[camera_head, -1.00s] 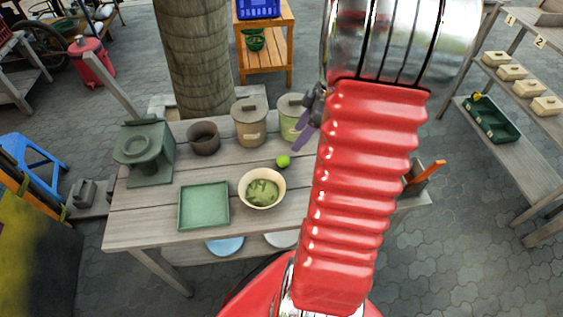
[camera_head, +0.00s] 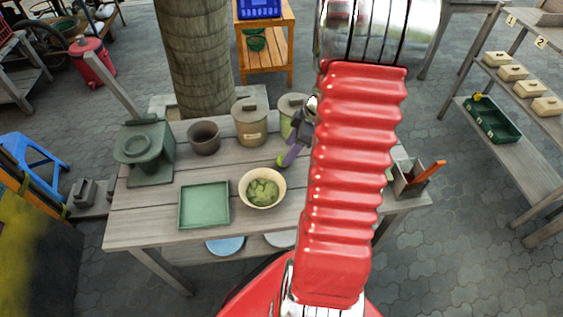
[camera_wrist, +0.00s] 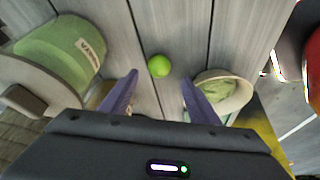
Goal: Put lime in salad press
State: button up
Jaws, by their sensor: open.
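The lime (camera_head: 281,161) is a small bright green ball on the grey plank table, partly hidden by a finger in the head view. In the wrist view the lime (camera_wrist: 159,66) lies between and just beyond the fingertips. My gripper (camera_head: 290,152) is open and empty, with purple fingers; in the wrist view its fingers (camera_wrist: 159,80) point at the lime. No thing is labelled as the salad press. A cream bowl with green leafy contents (camera_head: 246,199) stands left of and nearer than the lime; its rim shows at right in the wrist view (camera_wrist: 240,104).
A dark green stand with a round top (camera_head: 150,160) is at the table's left. A green square tray (camera_head: 204,225), a brown pot (camera_head: 204,140) and a lidded tan canister (camera_head: 249,125) share the table. A green canister (camera_wrist: 60,52) stands close to my left finger.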

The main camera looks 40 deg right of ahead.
jog(key=shift+d+x, duration=0.2)
jog(key=shift+x, duration=1.05)
jog(key=shift+d+x, duration=0.15)
jog(key=shift+x, duration=1.1)
jog(key=shift+f, duration=0.15)
jog(key=c, duration=1.2)
notch_tip(320, 180, up, 10)
jog(key=shift+r, duration=0.1)
jog(key=shift+s, duration=0.1)
